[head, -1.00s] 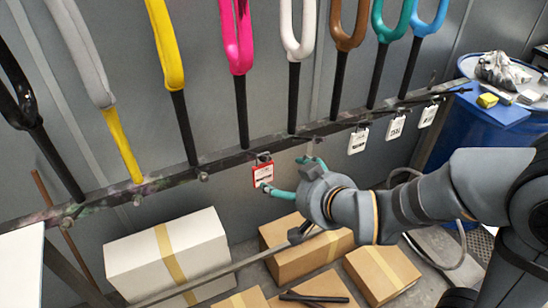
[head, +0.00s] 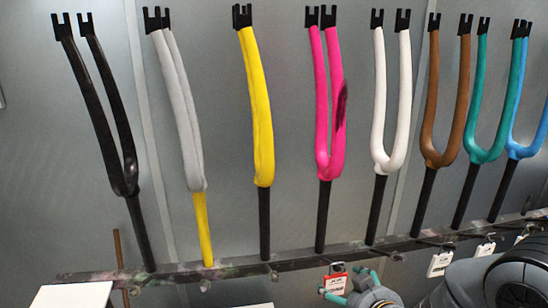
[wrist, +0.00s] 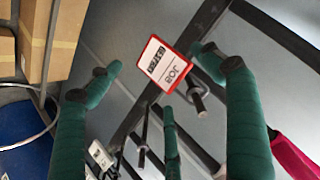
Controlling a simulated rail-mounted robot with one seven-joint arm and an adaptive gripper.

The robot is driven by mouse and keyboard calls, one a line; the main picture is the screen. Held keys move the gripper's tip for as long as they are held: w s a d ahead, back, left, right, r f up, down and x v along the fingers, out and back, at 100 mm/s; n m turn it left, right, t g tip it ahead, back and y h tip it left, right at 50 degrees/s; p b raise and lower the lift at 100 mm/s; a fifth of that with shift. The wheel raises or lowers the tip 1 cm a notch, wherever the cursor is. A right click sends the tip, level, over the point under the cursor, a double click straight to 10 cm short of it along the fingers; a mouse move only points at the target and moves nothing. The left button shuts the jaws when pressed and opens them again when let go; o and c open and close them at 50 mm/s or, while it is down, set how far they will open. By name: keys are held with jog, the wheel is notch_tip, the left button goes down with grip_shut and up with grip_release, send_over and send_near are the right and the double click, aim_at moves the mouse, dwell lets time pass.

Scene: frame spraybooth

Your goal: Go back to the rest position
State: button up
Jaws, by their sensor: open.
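My gripper (head: 350,285) is low in the head view, just right of the red-framed tag (head: 335,279) that hangs from the rail. In the wrist view its teal fingers (wrist: 158,62) are spread wide apart and hold nothing. The red-framed tag (wrist: 165,64) shows there between and beyond the fingertips, with printed text on a white face. I cannot tell whether a fingertip touches it. The rest of my arm is mostly cut off at the lower right of the head view.
Several painted bike forks, among them a yellow (head: 263,120), a pink (head: 323,150) and a white one (head: 390,150), stand on the long rail (head: 300,263) above my gripper. White tags (head: 438,264) hang to its right. Cardboard boxes (wrist: 58,35) and a blue drum (wrist: 25,140) show in the wrist view.

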jog(key=shift+w+a+p, duration=0.1)
jog(key=shift+w+p, duration=0.5)
jog(key=shift+w, duration=0.15)
jog(key=shift+s+r+p, duration=0.1)
jog(key=shift+p, duration=0.2)
jog(key=shift+s+r, duration=0.15)
jog(key=shift+s, duration=0.05)
